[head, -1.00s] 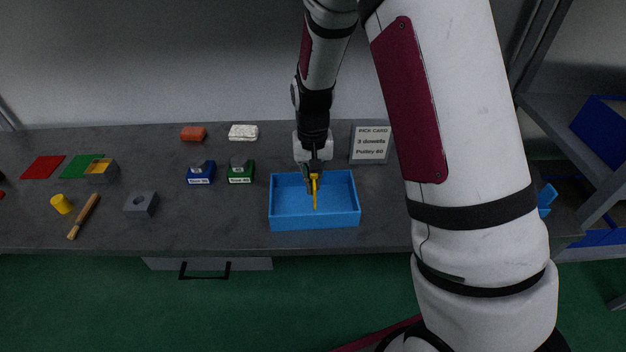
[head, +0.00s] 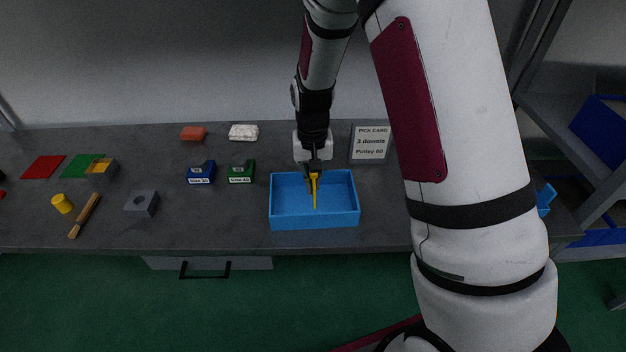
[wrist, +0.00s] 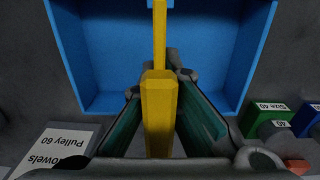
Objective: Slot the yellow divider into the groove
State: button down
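The yellow divider (head: 315,194) is inside the blue tray (head: 345,223), standing out from my gripper toward the tray's near side. My gripper (head: 313,178) points down over the tray's far-middle part. In the wrist view, the divider (wrist: 159,105) runs between the two teal-padded fingers, which close in on it from both sides; my gripper (wrist: 160,85) appears shut on it. Small blue ridges (wrist: 150,4) show beside the divider's far end at the top edge of the wrist view, looking like the groove's sides. Whether the divider is seated cannot be told.
A pick card (head: 370,144) stands behind the tray. Green (head: 241,173) and blue (head: 201,173) size blocks stand to its left. A grey holed block (head: 141,204), a brush (head: 85,215) and a yellow cylinder (head: 62,203) lie further left.

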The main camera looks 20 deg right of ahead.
jog(key=shift+f+b, duration=0.8)
jog(key=shift+f, duration=2.2)
jog(key=c, duration=1.7)
grip_release()
notch_tip(320, 180, up, 12)
jog(key=shift+f, duration=0.1)
